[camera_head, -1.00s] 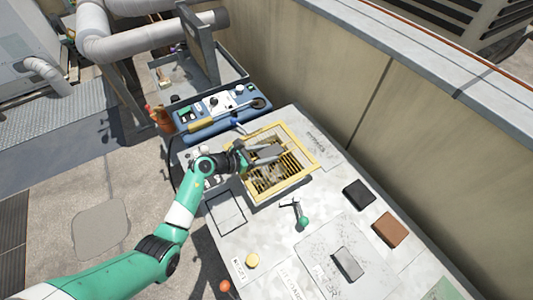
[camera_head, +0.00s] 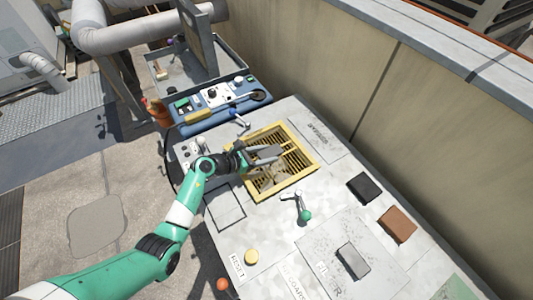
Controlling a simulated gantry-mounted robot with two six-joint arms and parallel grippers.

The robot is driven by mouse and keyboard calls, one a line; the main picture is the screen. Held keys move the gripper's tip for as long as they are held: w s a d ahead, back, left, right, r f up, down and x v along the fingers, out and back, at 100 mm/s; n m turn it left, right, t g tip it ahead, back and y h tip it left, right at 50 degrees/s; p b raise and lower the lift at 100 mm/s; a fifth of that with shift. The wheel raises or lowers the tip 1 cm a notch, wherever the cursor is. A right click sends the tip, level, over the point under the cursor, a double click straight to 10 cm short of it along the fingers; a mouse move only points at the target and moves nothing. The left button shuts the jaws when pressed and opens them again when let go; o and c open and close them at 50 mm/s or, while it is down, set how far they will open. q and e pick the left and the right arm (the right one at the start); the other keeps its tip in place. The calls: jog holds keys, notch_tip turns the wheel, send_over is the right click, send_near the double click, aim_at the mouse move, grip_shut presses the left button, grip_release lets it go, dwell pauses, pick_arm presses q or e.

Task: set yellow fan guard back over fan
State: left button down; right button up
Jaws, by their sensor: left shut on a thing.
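The yellow fan guard (camera_head: 297,180) is a square slatted frame at the far end of the grey top surface. It appears to lie over the fan opening, and the fan itself can hardly be made out through the slats. My left gripper (camera_head: 262,157) reaches in from the left over the guard and is shut on its middle part. Its fingers hide part of the slats. I cannot tell whether the guard rests flat or is slightly raised. My right gripper is not in view.
A green-knobbed handle (camera_head: 304,210) stands just in front of the guard. A black block (camera_head: 364,188), a brown block (camera_head: 397,224) and a grey block (camera_head: 352,261) lie on the surface. A wall runs along the right.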

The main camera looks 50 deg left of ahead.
pick_arm(q)
jog(key=shift+f, duration=0.4)
dwell(1.1)
jog(key=shift+c, duration=0.6)
grip_release()
jog(key=shift+f, duration=0.1)
jog(key=p+v, duration=0.5)
jog(key=v, duration=0.6)
jog(key=shift+s+a, duration=0.1)
jog(key=shift+s, duration=0.25)
jog(key=shift+w, duration=0.1)
